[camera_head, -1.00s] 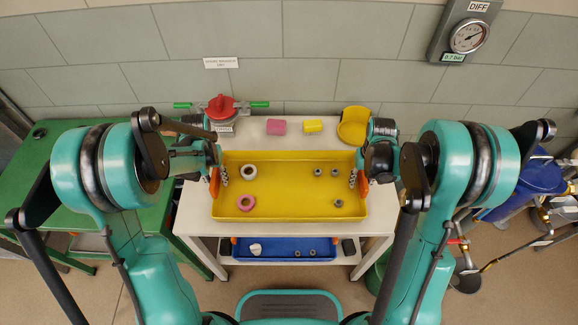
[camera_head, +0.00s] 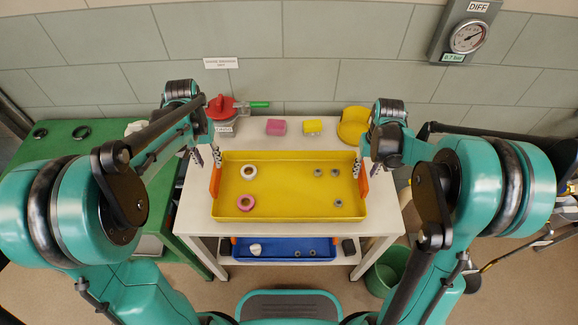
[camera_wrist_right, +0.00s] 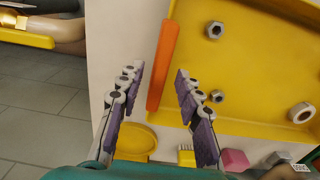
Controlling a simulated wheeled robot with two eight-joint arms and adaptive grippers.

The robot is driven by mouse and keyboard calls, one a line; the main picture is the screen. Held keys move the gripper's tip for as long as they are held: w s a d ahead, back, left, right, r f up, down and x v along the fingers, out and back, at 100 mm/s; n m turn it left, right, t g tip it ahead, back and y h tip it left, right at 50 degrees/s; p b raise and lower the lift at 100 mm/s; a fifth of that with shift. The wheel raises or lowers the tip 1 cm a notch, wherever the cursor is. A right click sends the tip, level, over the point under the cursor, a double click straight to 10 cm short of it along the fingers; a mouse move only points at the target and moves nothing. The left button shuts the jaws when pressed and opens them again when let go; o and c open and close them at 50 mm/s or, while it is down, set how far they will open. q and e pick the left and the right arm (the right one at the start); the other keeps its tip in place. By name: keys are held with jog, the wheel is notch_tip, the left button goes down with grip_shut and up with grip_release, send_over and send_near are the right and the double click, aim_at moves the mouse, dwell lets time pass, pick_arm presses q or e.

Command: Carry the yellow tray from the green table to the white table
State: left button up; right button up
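The yellow tray (camera_head: 290,190) rests flat on the white table (camera_head: 193,200), with a white ring, a pink ring and several grey nuts in it. Its orange handles are on the left (camera_head: 215,180) and right (camera_head: 363,180) ends. My left gripper (camera_head: 207,157) is open and empty beside the left handle, apart from it. My right gripper (camera_head: 358,160) is near the right handle. In the right wrist view its fingers (camera_wrist_right: 158,80) are spread and empty, with the orange handle (camera_wrist_right: 162,65) beyond and between the tips. The green table (camera_head: 65,150) stands at the left, partly hidden by my left arm.
A blue tray (camera_head: 285,249) lies on the lower shelf. A green bucket (camera_head: 388,272) stands at the right.

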jog(key=shift+r, duration=2.8)
